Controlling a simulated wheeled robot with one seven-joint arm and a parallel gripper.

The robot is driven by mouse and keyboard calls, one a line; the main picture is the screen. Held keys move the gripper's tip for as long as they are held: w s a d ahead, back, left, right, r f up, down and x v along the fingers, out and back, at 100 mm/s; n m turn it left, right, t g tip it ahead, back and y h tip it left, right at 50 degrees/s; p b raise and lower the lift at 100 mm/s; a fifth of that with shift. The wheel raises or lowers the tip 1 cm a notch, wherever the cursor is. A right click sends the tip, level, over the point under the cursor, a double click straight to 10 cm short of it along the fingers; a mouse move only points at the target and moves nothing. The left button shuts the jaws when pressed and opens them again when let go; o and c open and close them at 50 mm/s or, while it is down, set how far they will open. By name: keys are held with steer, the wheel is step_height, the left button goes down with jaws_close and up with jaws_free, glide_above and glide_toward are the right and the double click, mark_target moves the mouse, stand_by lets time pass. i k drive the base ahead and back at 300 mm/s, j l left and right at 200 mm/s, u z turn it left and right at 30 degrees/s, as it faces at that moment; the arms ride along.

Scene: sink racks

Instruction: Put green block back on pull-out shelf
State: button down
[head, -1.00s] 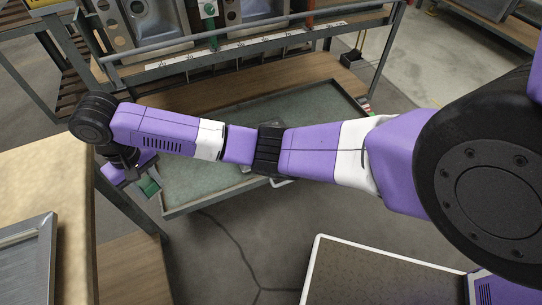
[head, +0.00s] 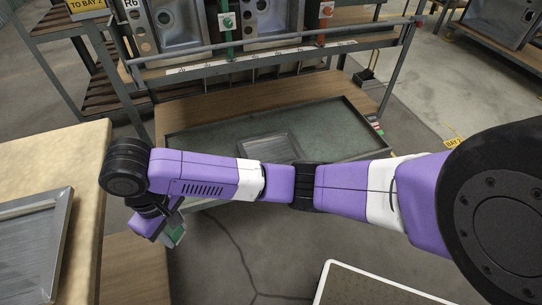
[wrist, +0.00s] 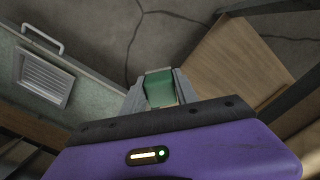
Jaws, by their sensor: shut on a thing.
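The green block (wrist: 160,88) is between the two fingers of my gripper (wrist: 153,94) in the wrist view, and the gripper is shut on it. In the head view the green block (head: 175,236) shows below my wrist, over the floor and outside the shelf's near left corner. The pull-out shelf (head: 215,137) is a shallow green-grey tray with a raised rim, drawn out below the sink rack. A grey louvred panel (head: 270,148) lies on it. My arm hides much of the shelf's near edge.
A pale worktop (head: 75,150) with a metal-framed tray (head: 35,245) stands at the left, close to my wrist. The rack (head: 240,55) with steel sinks stands behind the shelf. A white-edged board (head: 370,285) lies at the bottom. A wire handle (wrist: 42,36) is on the shelf's front.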

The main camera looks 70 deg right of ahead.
mark_target(330, 147)
steer(key=z, duration=0.8)
